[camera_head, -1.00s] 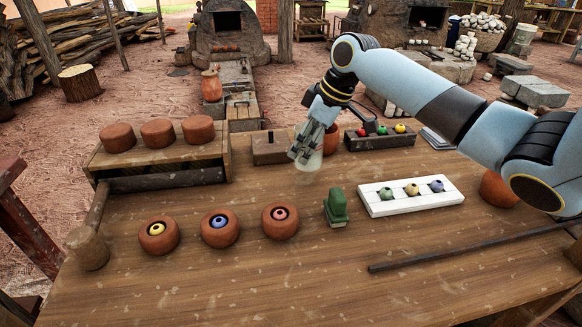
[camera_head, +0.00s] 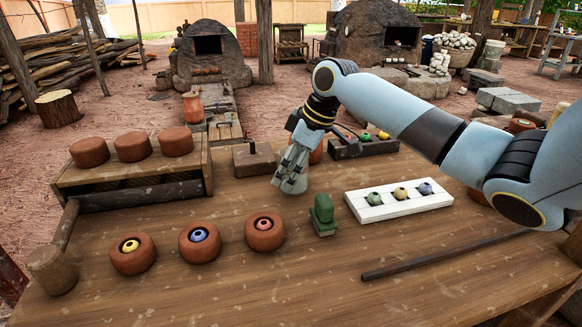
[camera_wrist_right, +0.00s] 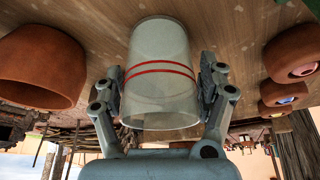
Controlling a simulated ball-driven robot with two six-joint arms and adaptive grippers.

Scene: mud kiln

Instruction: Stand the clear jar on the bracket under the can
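The clear jar (camera_wrist_right: 162,60) has two red bands and stands out between the fingers of my right gripper (camera_wrist_right: 160,95) in the right wrist view. Both fingers press against its sides. In the head view my right gripper (camera_head: 290,172) reaches down over the table with the jar (camera_head: 290,184) at its tips, left of the white tray and behind the green block. I cannot tell whether the jar touches the table. I cannot make out a can or a bracket in these views. My left gripper is not in view.
A terracotta pot (camera_wrist_right: 40,62) is close beside the gripper. A green block (camera_head: 322,216), white tray (camera_head: 375,212), dark box with coloured balls (camera_head: 362,149) and several clay pots with coloured beads surround it. A long dark rod (camera_head: 440,255) lies at right. The front middle of the table is clear.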

